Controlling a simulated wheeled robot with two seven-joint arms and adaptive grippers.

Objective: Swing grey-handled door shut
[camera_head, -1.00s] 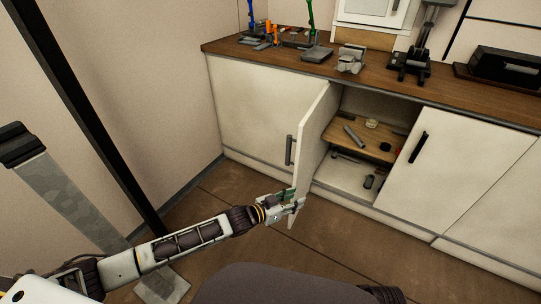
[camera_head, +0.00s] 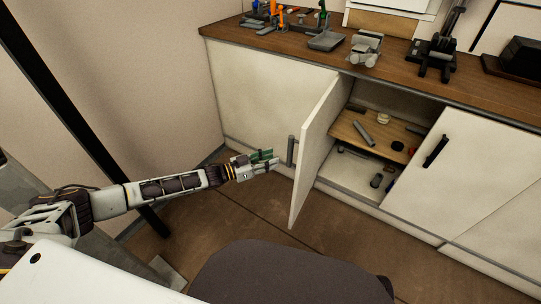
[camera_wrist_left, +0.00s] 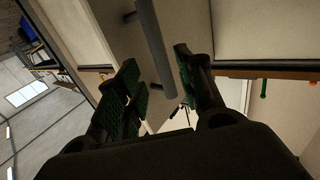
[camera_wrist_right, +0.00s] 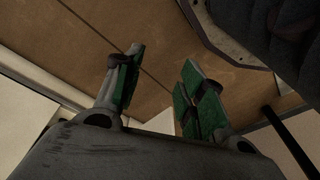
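The white cabinet door (camera_head: 313,157) stands swung open, out from the cabinet front. Its grey bar handle (camera_head: 291,151) is upright on the door's outer face. My left gripper (camera_head: 270,160) is open, a little left of the handle, with its fingertips pointing at it. In the left wrist view the handle (camera_wrist_left: 155,48) shows beyond and between the two green-padded fingers, not clasped. My right gripper (camera_wrist_right: 160,88) is open and empty above brown floor. It is not in the head view.
The open compartment holds a wooden shelf (camera_head: 368,134) with small loose parts. The wooden worktop (camera_head: 290,45) carries tools. A dark rounded seat (camera_head: 290,272) is in front. A black post (camera_head: 85,120) stands left.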

